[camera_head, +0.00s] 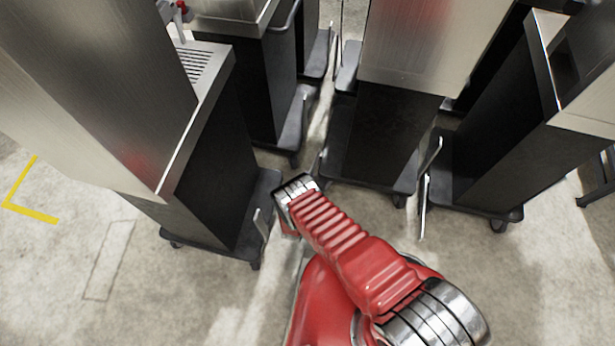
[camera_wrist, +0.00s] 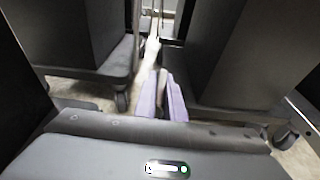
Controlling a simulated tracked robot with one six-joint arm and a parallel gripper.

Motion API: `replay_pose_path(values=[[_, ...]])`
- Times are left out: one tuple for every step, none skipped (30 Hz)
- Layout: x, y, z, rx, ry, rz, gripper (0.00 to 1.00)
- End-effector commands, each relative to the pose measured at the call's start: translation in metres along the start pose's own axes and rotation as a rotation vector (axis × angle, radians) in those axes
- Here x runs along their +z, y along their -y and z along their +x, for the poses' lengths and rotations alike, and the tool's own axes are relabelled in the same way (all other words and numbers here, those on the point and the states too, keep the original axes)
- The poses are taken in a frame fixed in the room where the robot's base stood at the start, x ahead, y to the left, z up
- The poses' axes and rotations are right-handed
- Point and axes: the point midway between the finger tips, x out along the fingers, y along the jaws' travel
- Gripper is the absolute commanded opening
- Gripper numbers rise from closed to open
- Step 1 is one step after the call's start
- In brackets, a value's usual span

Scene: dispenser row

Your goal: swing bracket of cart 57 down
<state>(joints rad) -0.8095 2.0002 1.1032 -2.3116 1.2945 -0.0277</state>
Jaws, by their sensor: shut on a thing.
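My gripper (camera_wrist: 162,100) shows in the wrist view as two pale purple fingers close together at the middle. It is shut on a thin upright piece, the bracket (camera_wrist: 161,80), which is mostly hidden between the fingers. In the head view the end of my red arm reaches in among the carts, and the fingers are hidden. Metal brackets stand at the cart bases there: one on the left cart (camera_head: 259,224) and one by the right cart (camera_head: 423,206). No cart number is readable, so I cannot tell which is cart 57.
Tall dispensers with steel tops and black bodies stand on dark wheeled bases: the left base (camera_head: 222,244), the middle base (camera_head: 375,180) and the right base (camera_head: 475,204). Gaps between them are narrow. Open concrete floor (camera_head: 60,270) with a yellow mark (camera_head: 30,212) lies at left.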

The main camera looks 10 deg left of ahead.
Motion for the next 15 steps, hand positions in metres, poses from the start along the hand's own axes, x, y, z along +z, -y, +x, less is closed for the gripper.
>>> replay_pose_path(values=[[-0.001, -0.0012, -0.0006, 0.003, -0.001, 0.0, 0.0], [-0.0012, -0.0011, -0.0006, 0.003, -0.001, 0.0, 0.0], [-0.0014, -0.0008, -0.0006, 0.002, -0.001, 0.0, 0.0], [-0.0014, -0.0007, -0.0005, 0.002, -0.001, 0.0, 0.0], [-0.0015, -0.0005, -0.0004, 0.002, -0.002, 0.0, 0.0], [-0.0015, -0.0003, -0.0003, 0.001, -0.002, 0.0, 0.0], [-0.0015, -0.0002, -0.0002, 0.001, -0.002, 0.0, 0.0], [-0.0015, -0.0001, -0.0001, 0.001, -0.002, 0.0, 0.0], [-0.0015, 0.0001, 0.0, 0.001, -0.003, 0.0, 0.0], [-0.0015, 0.0002, 0.0001, 0.001, -0.003, 0.0, 0.0], [-0.0015, 0.0003, 0.0001, 0.001, -0.003, 0.0, 0.0], [-0.0015, 0.0004, 0.0002, 0.0, -0.003, 0.0, 0.12], [-0.0014, 0.0006, 0.0003, 0.0, -0.003, 0.0, 0.14], [-0.0014, 0.0008, 0.0004, 0.0, -0.003, 0.0, 0.16], [-0.0013, 0.0011, 0.0005, -0.001, -0.003, 0.0, 0.19]])
